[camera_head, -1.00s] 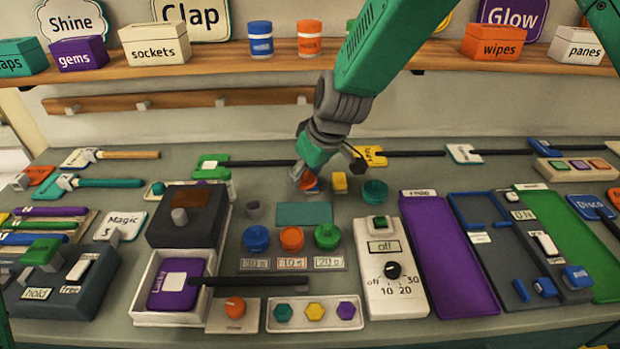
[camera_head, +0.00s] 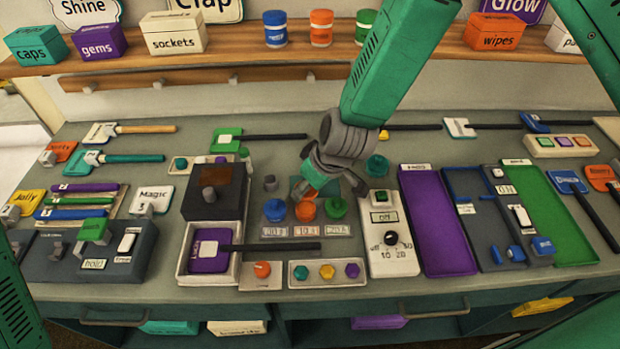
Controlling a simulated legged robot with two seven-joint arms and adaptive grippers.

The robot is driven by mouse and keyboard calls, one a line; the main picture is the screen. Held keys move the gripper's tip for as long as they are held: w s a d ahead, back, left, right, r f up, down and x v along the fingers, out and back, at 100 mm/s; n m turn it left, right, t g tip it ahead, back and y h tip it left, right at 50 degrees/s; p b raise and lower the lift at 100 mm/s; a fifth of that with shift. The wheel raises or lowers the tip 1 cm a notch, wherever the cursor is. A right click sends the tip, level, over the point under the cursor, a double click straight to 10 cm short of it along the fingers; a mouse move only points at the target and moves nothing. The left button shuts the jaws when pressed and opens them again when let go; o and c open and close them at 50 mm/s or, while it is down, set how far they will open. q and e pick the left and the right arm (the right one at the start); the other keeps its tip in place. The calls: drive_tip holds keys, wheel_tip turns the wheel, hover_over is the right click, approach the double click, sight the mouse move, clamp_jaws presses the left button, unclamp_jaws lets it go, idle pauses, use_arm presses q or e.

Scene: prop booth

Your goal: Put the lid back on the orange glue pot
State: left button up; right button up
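On the table stand a blue pot (camera_head: 275,209), an orange pot (camera_head: 306,211) and a green pot (camera_head: 336,208) in a row behind small number labels. An orange jar (camera_head: 321,28) with a white band also stands on the shelf; I cannot tell which orange container is the glue pot. My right gripper (camera_head: 312,188) points down just behind and above the orange pot on the table. Its fingertips are small and partly hidden, so I cannot tell whether they hold a lid. My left gripper is out of view.
A teal cup (camera_head: 377,166) stands right of my gripper. A dark box (camera_head: 214,190) stands to the left and a white dial panel (camera_head: 392,245) to the right. A black handle (camera_head: 270,246) lies in front of the labels. Purple (camera_head: 437,225) and green trays lie farther right.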

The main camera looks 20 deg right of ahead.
sight(306, 206)
drive_tip(key=shift+a+f+b, duration=0.2)
drive_tip(key=shift+f+b, duration=0.1)
drive_tip(key=shift+f, duration=0.2)
drive_tip(key=shift+a+f+b, duration=0.25)
drive_tip(key=shift+f+b, duration=0.85)
drive_tip(key=shift+f, duration=0.15)
drive_tip(key=shift+d+f+b, duration=0.3)
drive_tip(key=shift+f+b, duration=0.1)
drive_tip(key=shift+f, duration=0.3)
drive_tip(key=shift+d+f, duration=0.25)
drive_tip(key=shift+f, duration=0.1)
drive_tip(key=shift+a+r, duration=0.1)
drive_tip(key=shift+a, duration=0.05)
drive_tip(key=shift+a, duration=0.3)
drive_tip(key=shift+d, duration=0.15)
drive_tip(key=shift+s+d, duration=0.1)
drive_tip(key=shift+d, duration=0.35)
